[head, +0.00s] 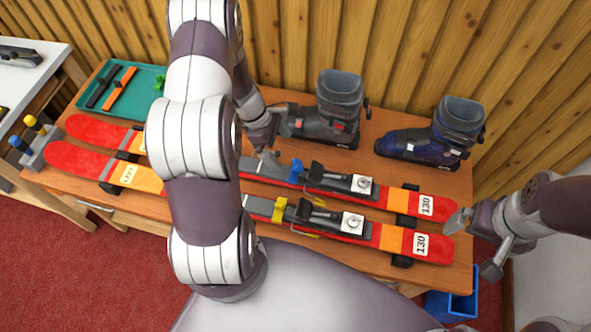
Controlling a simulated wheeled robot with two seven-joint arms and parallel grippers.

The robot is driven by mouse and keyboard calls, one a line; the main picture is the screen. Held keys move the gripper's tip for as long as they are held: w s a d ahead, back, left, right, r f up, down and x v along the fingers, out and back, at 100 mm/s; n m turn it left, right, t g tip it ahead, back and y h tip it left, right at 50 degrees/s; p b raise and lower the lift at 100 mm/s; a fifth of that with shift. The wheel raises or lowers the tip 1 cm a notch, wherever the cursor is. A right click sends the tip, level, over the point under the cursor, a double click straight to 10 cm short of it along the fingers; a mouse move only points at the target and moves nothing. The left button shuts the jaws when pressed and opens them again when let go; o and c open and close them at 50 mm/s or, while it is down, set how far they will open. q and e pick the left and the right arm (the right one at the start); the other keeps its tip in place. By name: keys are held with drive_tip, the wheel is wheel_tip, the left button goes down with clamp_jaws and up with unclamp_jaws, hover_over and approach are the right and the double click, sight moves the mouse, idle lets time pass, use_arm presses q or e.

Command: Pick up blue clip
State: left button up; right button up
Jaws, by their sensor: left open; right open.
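The blue clip (296,171) sits on the binding of the rear ski (330,185), near the middle of the bench. A similar yellow clip (279,209) sits on the front ski (390,238). My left gripper (277,134) is open and empty, just behind and left of the blue clip, beside the dark boot. It does not visibly touch the clip. My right gripper (473,247) is open and empty at the right end of the bench, near the ski ends marked 130. My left arm hides the middle-left part of both skis.
A grey-black boot (338,105) and a blue boot (432,143) stand at the back of the bench. A green tray (122,109) holds black and orange pieces and a green clip (158,84). A tool holder (38,153) is at left; a blue bin (455,306) is at lower right.

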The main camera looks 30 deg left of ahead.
sight(296, 167)
use_arm(q)
drive_tip(key=p+x, duration=0.1)
drive_tip(key=x, duration=1)
drive_tip(key=shift+w+d+r, duration=0.1)
drive_tip(key=shift+w+d, duration=0.05)
drive_tip(key=c, duration=1)
drive_tip(key=shift+c, duration=0.3)
drive_tip(key=shift+r, duration=0.15)
